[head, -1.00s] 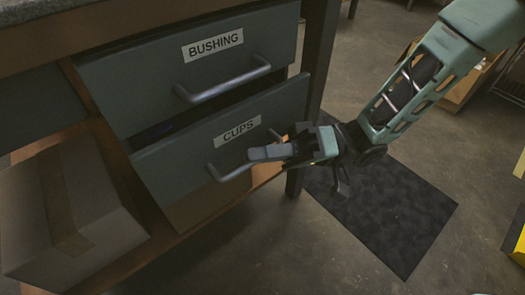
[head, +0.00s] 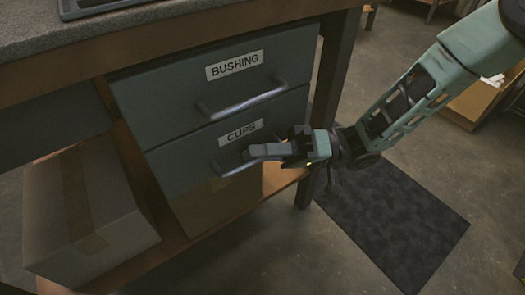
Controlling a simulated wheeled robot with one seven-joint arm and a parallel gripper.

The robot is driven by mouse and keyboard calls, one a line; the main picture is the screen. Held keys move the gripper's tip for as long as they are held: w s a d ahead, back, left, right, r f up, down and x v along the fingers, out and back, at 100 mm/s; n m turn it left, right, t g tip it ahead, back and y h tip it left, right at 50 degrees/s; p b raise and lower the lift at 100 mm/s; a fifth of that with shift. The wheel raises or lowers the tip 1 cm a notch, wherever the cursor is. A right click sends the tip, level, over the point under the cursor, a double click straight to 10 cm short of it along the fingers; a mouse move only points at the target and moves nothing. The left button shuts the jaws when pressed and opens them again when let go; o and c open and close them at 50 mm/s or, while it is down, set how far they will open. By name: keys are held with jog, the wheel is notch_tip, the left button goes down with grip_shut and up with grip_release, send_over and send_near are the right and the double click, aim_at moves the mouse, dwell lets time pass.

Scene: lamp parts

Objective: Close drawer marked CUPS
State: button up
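The CUPS drawer (head: 190,165) is the lower grey drawer under the workbench. Its front now sits about level with the BUSHING drawer front above it, with only a thin line between them. Its label (head: 240,132) is partly covered by my gripper, and its bar handle (head: 228,168) is partly hidden too. My gripper (head: 256,153) is in front of the drawer, at the right part of the handle, touching or very close to it. Its fingers overlap in this view, so I cannot tell their opening.
The BUSHING drawer (head: 160,95) with its bar handle is directly above. A cardboard box (head: 90,215) stands on the wooden shelf at left. A table leg (head: 330,90) is just right of the drawers. A dark mat (head: 400,225) lies on open floor at right.

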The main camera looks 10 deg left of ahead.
jog(key=shift+f, duration=0.15)
jog(key=p+v, duration=0.4)
jog(key=v, duration=1.3)
jog(key=shift+d+p, duration=0.25)
jog(key=shift+p, duration=0.05)
jog(key=shift+w, duration=0.15)
